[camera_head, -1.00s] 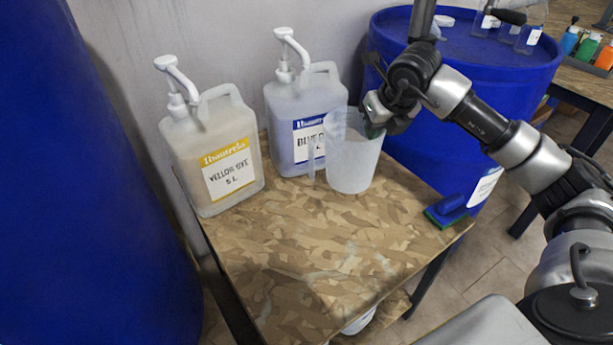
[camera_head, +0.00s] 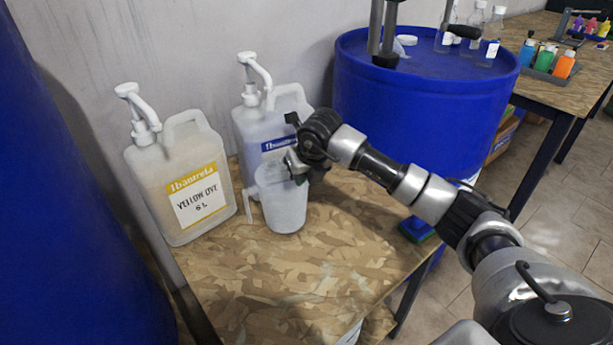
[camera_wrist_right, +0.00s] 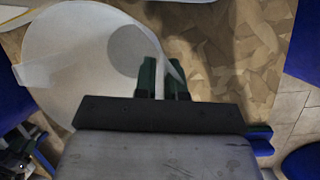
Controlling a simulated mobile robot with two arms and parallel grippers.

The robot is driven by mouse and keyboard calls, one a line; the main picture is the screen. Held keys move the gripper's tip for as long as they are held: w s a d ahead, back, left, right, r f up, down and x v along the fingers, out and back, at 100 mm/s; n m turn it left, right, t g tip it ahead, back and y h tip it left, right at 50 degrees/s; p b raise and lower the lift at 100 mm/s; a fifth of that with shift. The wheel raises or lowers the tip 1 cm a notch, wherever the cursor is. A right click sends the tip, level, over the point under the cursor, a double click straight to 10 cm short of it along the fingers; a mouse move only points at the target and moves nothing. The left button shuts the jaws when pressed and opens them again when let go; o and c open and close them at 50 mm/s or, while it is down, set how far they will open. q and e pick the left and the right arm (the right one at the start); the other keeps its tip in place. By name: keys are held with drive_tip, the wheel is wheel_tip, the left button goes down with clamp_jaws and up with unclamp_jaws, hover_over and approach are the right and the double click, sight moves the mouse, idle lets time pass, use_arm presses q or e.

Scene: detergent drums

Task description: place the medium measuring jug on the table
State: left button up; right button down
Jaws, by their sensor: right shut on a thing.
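The measuring jug (camera_head: 279,205) is translucent white with a handle on its left side. It is upright at the table (camera_head: 290,272), in front of the blue dye bottle; I cannot tell whether its base touches the tabletop. My right gripper (camera_head: 298,168) is shut on the jug's rim at its right side. In the right wrist view the green-tipped fingers (camera_wrist_right: 163,82) pinch the wall of the jug (camera_wrist_right: 85,50), which looks empty. My left gripper is not in view.
A yellow dye bottle (camera_head: 185,185) and a blue dye bottle (camera_head: 262,125), both with pumps, stand at the table's back. A blue sponge-like brush (camera_head: 418,228) lies near the right edge. Blue drums (camera_head: 425,100) flank the table. The table's front is clear.

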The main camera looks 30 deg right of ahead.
drive_tip(key=shift+w+a, duration=0.1)
drive_tip(key=shift+a+f, duration=0.1)
drive_tip(key=c, duration=1.6)
unclamp_jaws()
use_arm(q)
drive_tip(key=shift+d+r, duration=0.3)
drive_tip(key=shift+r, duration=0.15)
use_arm(e)
drive_tip(key=o, duration=0.4)
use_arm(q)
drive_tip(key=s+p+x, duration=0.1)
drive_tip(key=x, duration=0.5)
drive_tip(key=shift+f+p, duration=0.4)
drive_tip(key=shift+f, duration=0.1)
use_arm(e)
drive_tip(key=v, duration=1.2)
